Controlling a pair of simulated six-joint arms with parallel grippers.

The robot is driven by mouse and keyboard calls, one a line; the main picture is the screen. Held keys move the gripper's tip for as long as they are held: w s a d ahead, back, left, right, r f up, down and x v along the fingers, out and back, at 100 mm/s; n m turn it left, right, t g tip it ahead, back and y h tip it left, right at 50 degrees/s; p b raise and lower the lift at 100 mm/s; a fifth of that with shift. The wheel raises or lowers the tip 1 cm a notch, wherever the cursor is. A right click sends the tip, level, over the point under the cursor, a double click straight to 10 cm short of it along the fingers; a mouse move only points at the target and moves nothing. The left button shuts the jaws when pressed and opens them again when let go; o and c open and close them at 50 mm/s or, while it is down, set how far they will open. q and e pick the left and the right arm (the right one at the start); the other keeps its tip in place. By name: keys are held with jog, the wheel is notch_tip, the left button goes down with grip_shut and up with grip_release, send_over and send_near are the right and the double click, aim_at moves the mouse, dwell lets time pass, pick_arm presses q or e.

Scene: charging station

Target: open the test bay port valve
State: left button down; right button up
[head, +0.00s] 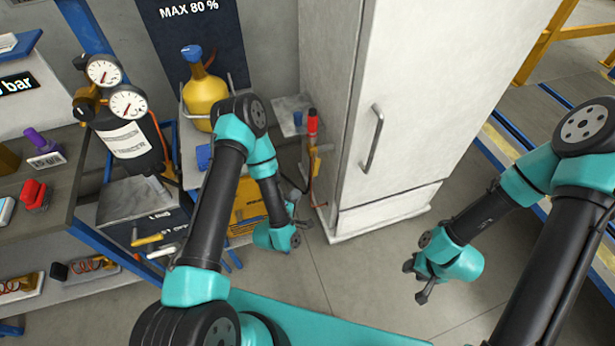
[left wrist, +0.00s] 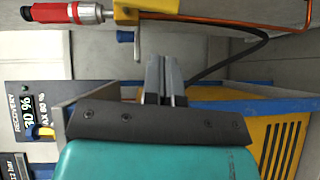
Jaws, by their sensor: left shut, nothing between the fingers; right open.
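A yellow valve block (head: 322,149) with a red cylindrical fitting (head: 312,122) stands at the left side of the white cabinet. In the left wrist view the yellow block (left wrist: 155,10) is at the top edge, partly cut off, with the red fitting (left wrist: 60,16) to its left. A small blue-tipped lever (left wrist: 126,36) sits just below the block. My left gripper (head: 302,207) is below the valve in the head view. Its fingers (left wrist: 163,82) are shut, empty and apart from the lever. My right gripper (head: 416,282) is open and empty, over the floor.
A yellow cylinder (head: 204,95) and a tank with two gauges (head: 128,140) stand left of the valve. The white cabinet (head: 430,90) borders it on the right. A copper pipe (left wrist: 240,22) and dark hose run from the valve. Floor between my arms is clear.

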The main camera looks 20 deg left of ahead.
pick_arm(q)
jog(key=r+x, duration=0.1)
jog(key=x, duration=0.9)
jog(key=shift+f, duration=0.45)
